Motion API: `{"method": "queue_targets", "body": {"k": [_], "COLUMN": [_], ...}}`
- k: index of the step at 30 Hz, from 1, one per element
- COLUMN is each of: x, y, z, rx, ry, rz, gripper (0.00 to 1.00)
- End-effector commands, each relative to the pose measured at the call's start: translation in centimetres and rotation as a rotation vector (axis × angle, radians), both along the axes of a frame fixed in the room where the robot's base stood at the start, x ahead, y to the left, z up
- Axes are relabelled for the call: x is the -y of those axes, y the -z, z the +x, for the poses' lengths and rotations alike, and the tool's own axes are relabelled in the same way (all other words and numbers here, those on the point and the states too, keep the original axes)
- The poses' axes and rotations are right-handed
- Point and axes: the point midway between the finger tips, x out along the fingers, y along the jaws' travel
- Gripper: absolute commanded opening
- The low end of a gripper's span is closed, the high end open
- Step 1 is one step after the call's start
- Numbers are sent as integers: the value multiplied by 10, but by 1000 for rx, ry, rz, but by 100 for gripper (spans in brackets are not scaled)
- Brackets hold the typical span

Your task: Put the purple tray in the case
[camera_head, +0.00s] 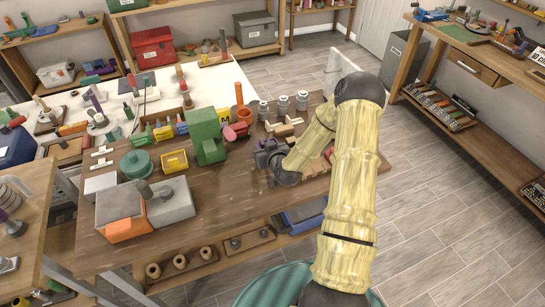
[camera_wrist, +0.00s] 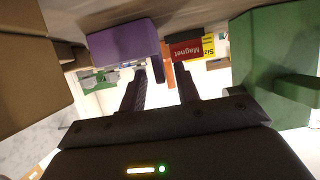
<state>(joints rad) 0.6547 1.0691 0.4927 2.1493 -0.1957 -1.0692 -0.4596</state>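In the wrist view, which looks upside down, a purple block-like object (camera_wrist: 122,42) that may be the purple tray sits on the wooden surface, just beyond the left finger. In the head view I cannot pick it out clearly; my gripper and arm are in front of that spot. My gripper (camera_wrist: 161,74) has its two dark fingers apart, with nothing held between them. In the head view my gripper (camera_head: 266,153) is low over the right part of the wooden table. A red lidded case (camera_head: 153,46) stands on the back shelf; I cannot tell whether it is the task's case.
A green machine (camera_head: 206,137) stands left of my gripper, and also shows close by in the wrist view (camera_wrist: 275,65). A red "Magnet" box (camera_wrist: 187,49) is beyond the fingers. The table (camera_head: 215,195) has bare wood at its front. A grey bin (camera_head: 254,28) is on the back shelf.

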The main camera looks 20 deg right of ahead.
Motion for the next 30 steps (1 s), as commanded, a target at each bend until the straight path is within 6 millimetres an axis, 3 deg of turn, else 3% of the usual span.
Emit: {"method": "queue_targets", "body": {"k": [15, 30], "x": [1, 0], "y": [-29, -34], "z": [-74, -83], "rx": [1, 0], "ry": [0, 0], "rz": [-2, 0], "gripper": [32, 32]}}
